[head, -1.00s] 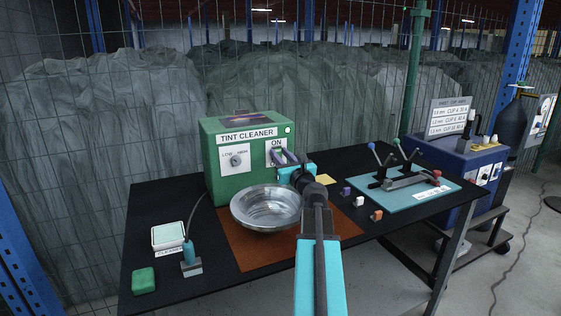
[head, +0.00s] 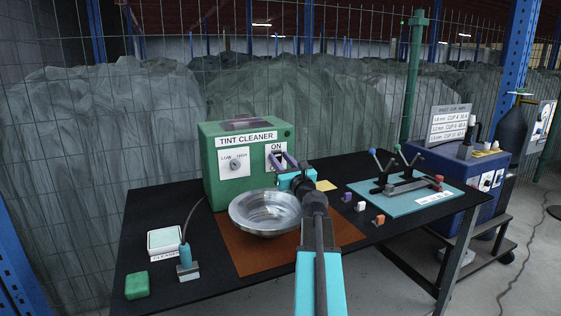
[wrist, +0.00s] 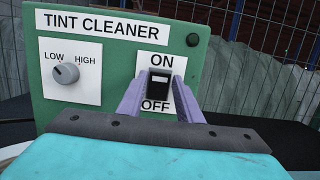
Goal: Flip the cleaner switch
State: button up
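The green tint cleaner (head: 217,185) stands at the back of the black table; it fills much of the wrist view (wrist: 115,62). Its black rocker switch (wrist: 158,84) sits on a white plate between ON and OFF labels. The round lamp (wrist: 193,40) at the cleaner's upper right is dark; it is also dark in the head view (head: 287,134). My gripper (wrist: 158,88) is at the switch, with its lavender fingers apart, one on each side of it. Nothing is held. Whether a finger touches the switch cannot be told. In the head view the fingers (head: 284,159) partly cover the switch plate.
A dial (wrist: 66,73) is left of the switch. A teal tray (head: 380,206) with levers and several small blocks lie to the right. A wire fence stands behind.

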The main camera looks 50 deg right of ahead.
jog(key=shift+o, duration=1.1)
jog(key=shift+s, duration=0.15)
jog(key=shift+v, duration=4.25)
jog(key=shift+f+b, duration=0.15)
jog(key=shift+b, duration=0.45)
jog(key=shift+a+b, duration=0.1)
jog(key=shift+b, duration=0.45)
jog(key=b+v, duration=0.2)
jog(key=b, duration=0.5)
jog(key=shift+s+b, duration=0.15)
jog(key=shift+b, duration=0.25)
jog(key=b+v, duration=0.2)
jog(key=b, duration=0.2)
jog(key=shift+s+a, duration=0.15)
jog(key=shift+s, duration=0.05)
jog(key=shift+s, duration=0.2)
